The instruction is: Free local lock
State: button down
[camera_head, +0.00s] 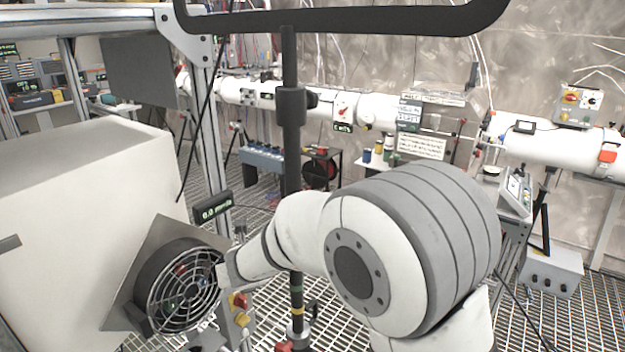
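No part is clearly marked as the local lock. Red and yellow switch parts (239,302) sit low, just right of a round fan with a wire grille (185,291); they are small and partly hidden, so their position cannot be read. A panel with yellow and red knobs (577,104) stands on the white tube at the right. My white and grey arm crosses the middle, and its narrow link ends close to the fan's right side. I cannot make out my gripper's fingers.
A large pale cabinet (85,215) fills the left. A dark upright pole (291,150) stands behind my arm. A white tube (375,108) runs along the back wall. A grey box (550,273) stands at the right on the grated floor (590,315), which has open room nearby.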

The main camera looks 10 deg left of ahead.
aim_at(241, 319)
jog(key=k, duration=0.95)
